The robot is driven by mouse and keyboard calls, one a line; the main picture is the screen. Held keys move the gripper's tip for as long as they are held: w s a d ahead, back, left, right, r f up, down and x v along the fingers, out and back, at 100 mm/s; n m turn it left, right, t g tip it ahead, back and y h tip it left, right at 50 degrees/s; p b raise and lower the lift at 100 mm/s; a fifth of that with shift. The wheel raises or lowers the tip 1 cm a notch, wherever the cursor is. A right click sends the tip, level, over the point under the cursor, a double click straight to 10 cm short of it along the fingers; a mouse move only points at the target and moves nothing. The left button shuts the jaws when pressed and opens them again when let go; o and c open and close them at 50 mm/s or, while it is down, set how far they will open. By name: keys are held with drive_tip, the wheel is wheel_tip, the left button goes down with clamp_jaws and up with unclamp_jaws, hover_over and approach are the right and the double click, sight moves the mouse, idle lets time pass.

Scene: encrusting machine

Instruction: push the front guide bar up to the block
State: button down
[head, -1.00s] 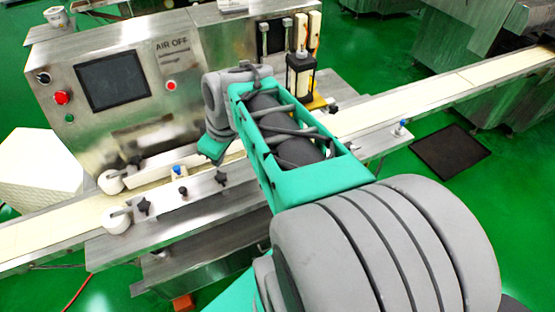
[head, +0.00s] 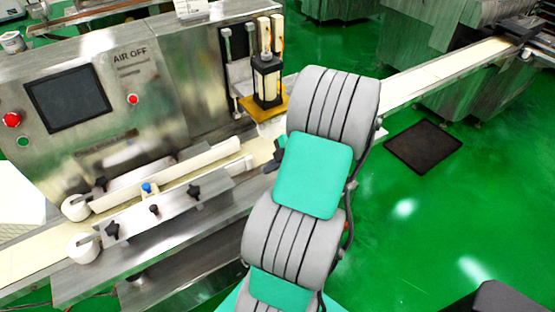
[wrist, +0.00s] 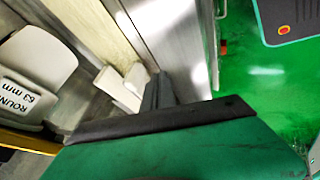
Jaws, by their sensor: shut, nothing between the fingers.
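The front guide bar (head: 222,172) is a pale strip along the near side of the belt, behind a metal plate with black knobs. A small piece with a blue knob (head: 148,188) stands by the guide bars; I cannot tell whether it is the block. In the wrist view, pale bar ends (wrist: 135,76) show close to my gripper (wrist: 156,92), whose dark fingers are shut and empty. I cannot tell whether they touch the bar. In the head view my arm hides most of the gripper, which is at the right end of the guides.
The rear guide bar (head: 190,172) lies beyond the front one. White rollers (head: 82,247) stand at the left end. A black-and-yellow unit (head: 266,85) rises behind the belt. The belt (head: 440,73) runs on to the upper right.

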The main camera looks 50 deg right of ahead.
sight(253, 164)
drive_tip(key=shift+x, duration=1.1)
drive_tip(key=w, duration=0.1)
drive_tip(key=w+p, duration=0.1)
drive_tip(key=shift+w+d, duration=0.35)
drive_tip(key=shift+d, duration=0.05)
drive_tip(key=shift+w+d+p, duration=0.2)
drive_tip(key=shift+w+p, duration=0.1)
drive_tip(key=shift+w, duration=0.25)
drive_tip(key=shift+f, duration=0.1)
drive_tip(key=shift+w+d+f+b, duration=0.1)
drive_tip(key=shift+w+b, duration=0.2)
drive_tip(key=shift+b, duration=0.3)
drive_tip(key=shift+w+d+f+b, duration=0.15)
drive_tip(key=shift+w+b, duration=0.15)
drive_tip(key=shift+b, duration=0.25)
drive_tip(key=shift+w+r+b, duration=0.1)
drive_tip(key=shift+w+b, duration=0.2)
drive_tip(key=shift+w, duration=0.05)
drive_tip(key=shift+r, duration=0.2)
